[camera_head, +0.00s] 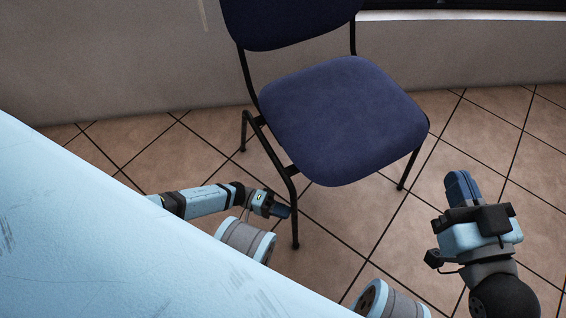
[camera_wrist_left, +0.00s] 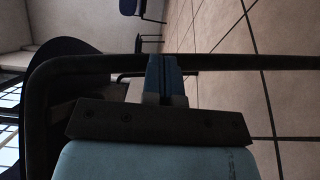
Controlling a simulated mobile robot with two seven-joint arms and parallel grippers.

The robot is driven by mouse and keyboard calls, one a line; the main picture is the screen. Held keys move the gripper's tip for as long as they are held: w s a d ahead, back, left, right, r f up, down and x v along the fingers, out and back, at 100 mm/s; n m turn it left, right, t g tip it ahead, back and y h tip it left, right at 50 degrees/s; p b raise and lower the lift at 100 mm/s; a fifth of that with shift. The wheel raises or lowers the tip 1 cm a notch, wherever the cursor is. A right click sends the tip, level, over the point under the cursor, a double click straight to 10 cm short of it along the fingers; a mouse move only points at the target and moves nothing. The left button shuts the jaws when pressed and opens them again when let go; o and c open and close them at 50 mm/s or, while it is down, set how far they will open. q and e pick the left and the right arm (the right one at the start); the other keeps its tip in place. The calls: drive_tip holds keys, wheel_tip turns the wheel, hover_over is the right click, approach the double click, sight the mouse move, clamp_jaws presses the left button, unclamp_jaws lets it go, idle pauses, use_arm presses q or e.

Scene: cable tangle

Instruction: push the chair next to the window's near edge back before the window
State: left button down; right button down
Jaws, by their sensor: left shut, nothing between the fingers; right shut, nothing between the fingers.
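The chair (camera_head: 340,115) has a dark blue seat and backrest on a black tube frame. It stands upright on the tiles near the wall, left of the window (camera_head: 460,16), whose lower edge shows at the top right. My left gripper (camera_head: 284,211) is shut and empty, low beside the chair's nearest leg. In the left wrist view its fingers (camera_wrist_left: 165,75) reach a dark tube of the chair frame (camera_wrist_left: 230,62); I cannot tell whether they touch it. My right gripper (camera_head: 459,184) is shut and empty, right of the seat and apart from the chair.
The grey wall (camera_head: 120,60) runs behind the chair. Tiled floor (camera_head: 500,130) is free to the chair's right, below the window. In the left wrist view another blue chair (camera_wrist_left: 130,7) stands farther off at the top, and window panes (camera_wrist_left: 9,125) show at the left.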

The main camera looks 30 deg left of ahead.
use_arm(q)
drive_tip(key=shift+s+d, duration=0.2)
drive_tip(key=shift+d, duration=0.05)
use_arm(e)
drive_tip(key=shift+d, duration=0.1)
use_arm(q)
drive_tip(key=s+a+p, duration=0.1)
drive_tip(key=a+p, duration=0.1)
drive_tip(key=a, duration=1.2)
drive_tip(key=shift+s, duration=0.2)
use_arm(e)
drive_tip(key=shift+s+a+f+m+g, duration=0.15)
drive_tip(key=shift+s+a+m+g, duration=0.25)
drive_tip(key=shift+s+m, duration=0.25)
drive_tip(key=shift+w, duration=0.1)
